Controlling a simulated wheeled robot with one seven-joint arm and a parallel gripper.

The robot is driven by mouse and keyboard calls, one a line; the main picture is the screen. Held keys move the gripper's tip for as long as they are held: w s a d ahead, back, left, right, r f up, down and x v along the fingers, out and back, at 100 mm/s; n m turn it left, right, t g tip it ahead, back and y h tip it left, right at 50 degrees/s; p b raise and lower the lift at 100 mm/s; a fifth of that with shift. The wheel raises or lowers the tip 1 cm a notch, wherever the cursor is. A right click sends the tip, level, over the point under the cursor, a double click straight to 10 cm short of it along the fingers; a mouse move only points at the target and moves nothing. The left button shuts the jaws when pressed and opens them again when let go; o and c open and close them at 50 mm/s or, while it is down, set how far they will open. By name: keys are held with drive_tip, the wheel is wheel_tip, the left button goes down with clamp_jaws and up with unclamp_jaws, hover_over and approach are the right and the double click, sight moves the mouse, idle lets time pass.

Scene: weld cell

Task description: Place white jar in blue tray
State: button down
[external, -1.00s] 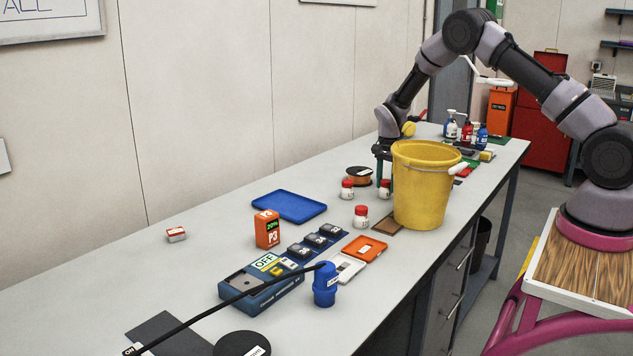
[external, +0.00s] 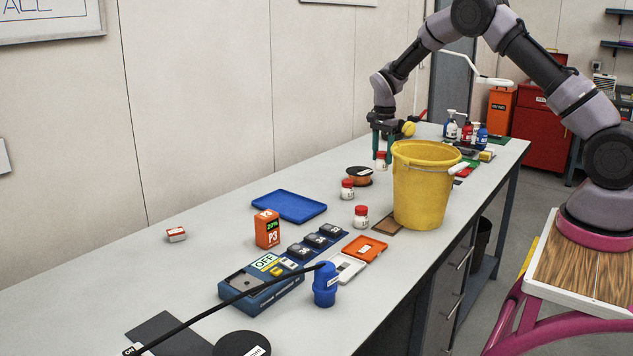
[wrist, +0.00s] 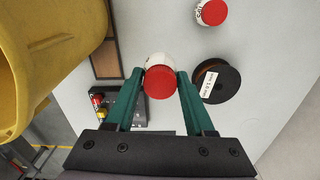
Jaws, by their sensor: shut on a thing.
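My gripper (external: 382,144) is shut on a white jar with a red lid (external: 382,161), held above the table behind the yellow bucket. In the wrist view the held jar (wrist: 160,80) sits between the green fingertips (wrist: 160,78), its red lid facing the camera. The blue tray (external: 289,206) lies flat and empty on the table, to the left of and nearer than my gripper. Two more white jars with red lids stand on the table, one by the spool (external: 347,190) and one nearer the front (external: 361,216).
A tall yellow bucket (external: 422,190) stands close beside my gripper. The table left of the tray is mostly clear.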

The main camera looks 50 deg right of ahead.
drive_tip(key=w+a, duration=0.8)
drive_tip(key=a, duration=0.1)
drive_tip(key=n, duration=0.1)
hover_over(310, 208)
wheel_tip(310, 208, down, 4)
drive_tip(key=f, duration=0.1)
drive_tip(key=shift+f, duration=1.95)
drive_tip(key=shift+f, duration=0.15)
drive_tip(key=shift+c, duration=1.3)
unclamp_jaws()
